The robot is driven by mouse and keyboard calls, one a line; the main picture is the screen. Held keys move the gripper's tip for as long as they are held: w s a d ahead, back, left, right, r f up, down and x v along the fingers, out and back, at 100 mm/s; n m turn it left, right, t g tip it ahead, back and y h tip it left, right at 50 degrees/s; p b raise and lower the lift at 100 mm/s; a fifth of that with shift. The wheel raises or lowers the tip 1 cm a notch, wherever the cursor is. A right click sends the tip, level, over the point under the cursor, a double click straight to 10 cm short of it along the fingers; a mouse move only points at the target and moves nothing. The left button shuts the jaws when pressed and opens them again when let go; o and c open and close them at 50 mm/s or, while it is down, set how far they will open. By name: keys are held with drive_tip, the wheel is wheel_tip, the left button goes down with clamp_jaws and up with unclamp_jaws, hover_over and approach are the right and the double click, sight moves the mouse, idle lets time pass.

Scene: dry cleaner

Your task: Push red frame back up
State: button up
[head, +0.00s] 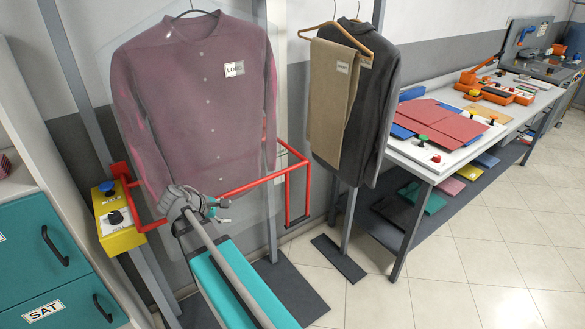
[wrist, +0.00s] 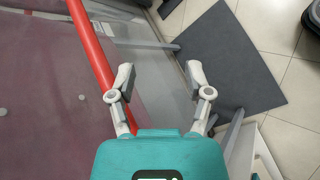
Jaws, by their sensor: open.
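The red frame (head: 250,184) is a thin red bar loop. It runs from the yellow control box at left, across in front of the hanging mauve shirt, to an upright part (head: 288,195) at right. My gripper (head: 205,203) is at the near bar of the frame, in front of the shirt's lower part, and hides a piece of the bar. In the wrist view my gripper (wrist: 160,78) is open with nothing between its fingers. The red bar (wrist: 90,48) passes beside and partly behind the left finger. I cannot tell whether they touch.
The yellow box (head: 114,215) has a blue and a black knob. A mauve shirt (head: 190,100) hangs behind the frame; beige trousers (head: 330,110) and a dark jacket (head: 375,110) hang right of it. A teal drawer cabinet (head: 50,255) stands left. Tiled floor (head: 450,260) is open at right.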

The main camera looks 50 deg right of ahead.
drive_tip(key=d+r+n+g+h+b, duration=0.1)
drive_tip(key=d+r+n+h+b, duration=0.1)
drive_tip(key=d, duration=0.5)
drive_tip(key=d+r+n+g+h+b, duration=0.2)
drive_tip(key=d+r+n+h+b, duration=0.1)
drive_tip(key=d, duration=0.5)
drive_tip(key=shift+w+r+n+h+b, duration=0.35)
drive_tip(key=shift+n+h, duration=0.35)
drive_tip(key=shift+h, duration=0.7)
drive_tip(key=shift+d, duration=0.1)
drive_tip(key=x, duration=1.3)
drive_tip(key=shift+s+d, duration=0.15)
drive_tip(key=shift+d, duration=0.1)
drive_tip(key=shift+f, duration=0.1)
clamp_jaws()
drive_tip(key=c, duration=0.9)
unclamp_jaws()
drive_tip(key=o, duration=0.9)
